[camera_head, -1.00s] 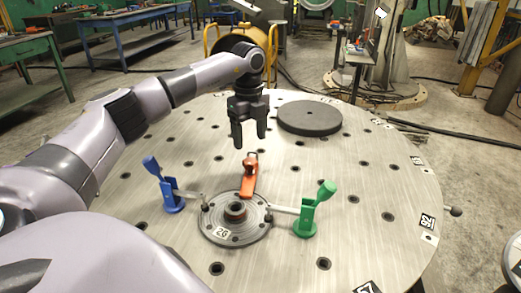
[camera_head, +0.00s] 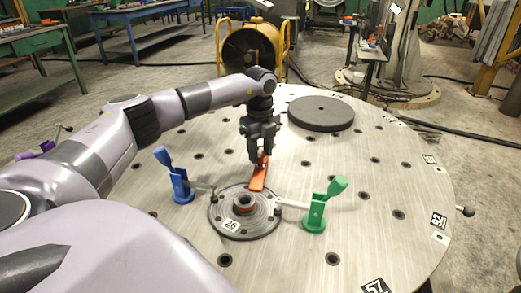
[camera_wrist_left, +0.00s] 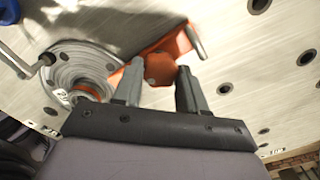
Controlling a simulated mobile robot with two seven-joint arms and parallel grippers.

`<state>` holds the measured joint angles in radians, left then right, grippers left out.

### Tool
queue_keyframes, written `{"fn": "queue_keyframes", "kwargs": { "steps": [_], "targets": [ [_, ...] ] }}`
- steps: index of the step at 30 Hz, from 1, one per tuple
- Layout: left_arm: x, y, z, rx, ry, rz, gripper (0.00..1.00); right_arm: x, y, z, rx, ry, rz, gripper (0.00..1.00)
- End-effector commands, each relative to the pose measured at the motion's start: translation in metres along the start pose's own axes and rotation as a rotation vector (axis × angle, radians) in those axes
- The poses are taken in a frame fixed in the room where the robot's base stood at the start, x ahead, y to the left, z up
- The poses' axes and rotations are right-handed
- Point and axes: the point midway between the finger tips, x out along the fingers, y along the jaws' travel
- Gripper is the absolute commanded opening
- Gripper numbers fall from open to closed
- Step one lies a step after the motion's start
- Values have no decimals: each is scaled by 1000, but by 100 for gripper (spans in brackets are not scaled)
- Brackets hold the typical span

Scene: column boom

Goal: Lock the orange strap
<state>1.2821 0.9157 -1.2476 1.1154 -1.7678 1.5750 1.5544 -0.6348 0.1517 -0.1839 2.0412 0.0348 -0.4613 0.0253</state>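The orange strap (camera_head: 259,178) stands at the far side of the round flange (camera_head: 229,224) on the round metal table. In the left wrist view its orange body (camera_wrist_left: 178,42) and rounded orange end (camera_wrist_left: 159,70) show, with a pale metal bar (camera_wrist_left: 195,40) beside them. My left gripper (camera_head: 259,157) is just above the strap's far end, pointing down. In the left wrist view its fingers (camera_wrist_left: 157,88) are apart, one on each side of the rounded end, with small gaps visible. Whether either finger touches it is unclear. My right gripper is not in view.
A blue clamp (camera_head: 180,183) stands left of the flange and a green clamp (camera_head: 317,210) right of it, both with raised handles. A dark grey disc (camera_head: 321,115) lies at the table's back. The right side of the perforated table (camera_head: 400,240) is mostly clear.

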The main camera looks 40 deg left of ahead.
Motion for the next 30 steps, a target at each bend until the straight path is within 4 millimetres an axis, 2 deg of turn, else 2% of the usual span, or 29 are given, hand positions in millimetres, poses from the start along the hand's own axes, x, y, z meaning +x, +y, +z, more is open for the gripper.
{"fn": "queue_keyframes", "kwargs": {
  "steps": [14, 20, 30],
  "targets": [
    [-2, 0, 0, 68, 1, 2, 11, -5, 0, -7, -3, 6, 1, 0],
    [-4, 0, 0, 201, 1, 3, 11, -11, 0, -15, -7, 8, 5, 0],
    [-4, 0, 0, 517, 2, 1, 11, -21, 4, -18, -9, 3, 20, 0]
  ]
}}
